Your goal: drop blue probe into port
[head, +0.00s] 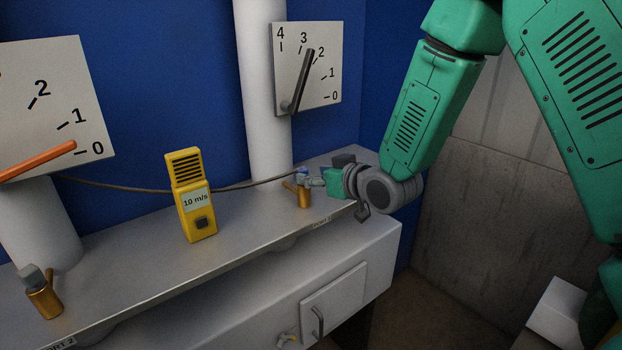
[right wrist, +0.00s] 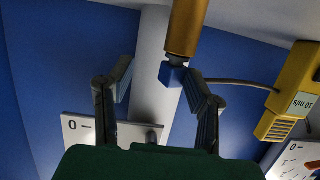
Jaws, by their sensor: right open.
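The blue probe (head: 301,171) is a small blue block at the top of the right brass port (head: 304,196). In the right wrist view, the blue probe (right wrist: 172,75) sits at the end of the brass port (right wrist: 187,28); how deep it is inside cannot be told. My right gripper (head: 312,180) is at the port in the head view. Its fingers are open in the right wrist view (right wrist: 162,85), with the probe between them, closer to the right finger. My left gripper is in neither view.
A yellow meter (head: 191,195) reading 10 m/s stands on the grey bench (head: 250,230), with a cable running toward the probe. A left brass port (head: 45,300) holds a grey block (head: 31,275). Gauges (head: 325,68) and white pipes (head: 263,110) stand behind.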

